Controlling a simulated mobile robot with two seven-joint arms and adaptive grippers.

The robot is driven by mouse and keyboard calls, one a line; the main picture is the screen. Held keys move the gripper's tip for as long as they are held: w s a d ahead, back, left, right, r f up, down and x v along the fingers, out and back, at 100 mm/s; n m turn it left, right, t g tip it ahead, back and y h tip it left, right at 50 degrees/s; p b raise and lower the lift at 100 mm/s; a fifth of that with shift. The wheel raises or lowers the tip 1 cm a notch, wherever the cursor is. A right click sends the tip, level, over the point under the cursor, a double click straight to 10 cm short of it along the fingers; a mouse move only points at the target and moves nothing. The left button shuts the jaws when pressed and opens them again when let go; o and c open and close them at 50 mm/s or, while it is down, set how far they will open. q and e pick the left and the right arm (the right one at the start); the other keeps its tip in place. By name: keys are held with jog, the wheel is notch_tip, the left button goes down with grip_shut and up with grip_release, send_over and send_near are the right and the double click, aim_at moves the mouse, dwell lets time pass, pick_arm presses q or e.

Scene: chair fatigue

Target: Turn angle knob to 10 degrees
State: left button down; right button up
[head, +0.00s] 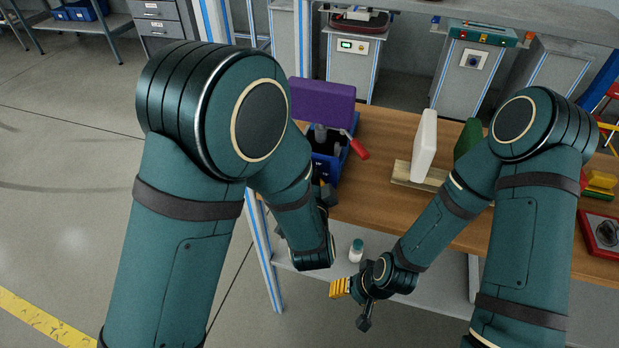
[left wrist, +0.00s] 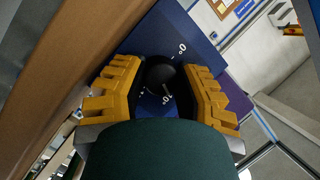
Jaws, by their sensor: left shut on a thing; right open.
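The angle knob (left wrist: 158,74) is a round black knob on a blue panel (left wrist: 180,32), seen in the left wrist view. White marks and figures surround it: one looks like a 0 at the upper right, another like a 10 below. I cannot tell its exact pointer angle. My left gripper (left wrist: 163,80) has its yellow fingers on both sides of the knob and is shut on it. In the head view the blue device (head: 326,168) stands at the table's left end; my left arm hides the knob. My right gripper (head: 350,303) is open and empty, low in front of the table.
A purple block (head: 322,101) shows above the blue device, and a red handle (head: 359,148) sticks out at its right. A white upright panel (head: 425,143) stands on a wooden base (head: 416,176) mid-table. A small bottle (head: 356,250) is on the lower shelf.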

dwell(0.3)
pick_arm(q)
jog(key=c, duration=0.6)
grip_release()
jog(key=shift+w+a, duration=0.1)
jog(key=shift+f, duration=0.1)
jog(key=shift+s, duration=0.2)
jog(key=shift+s, duration=0.25)
jog(key=s+r, duration=0.1)
jog(key=s, duration=0.6)
jog(key=shift+r, duration=0.15)
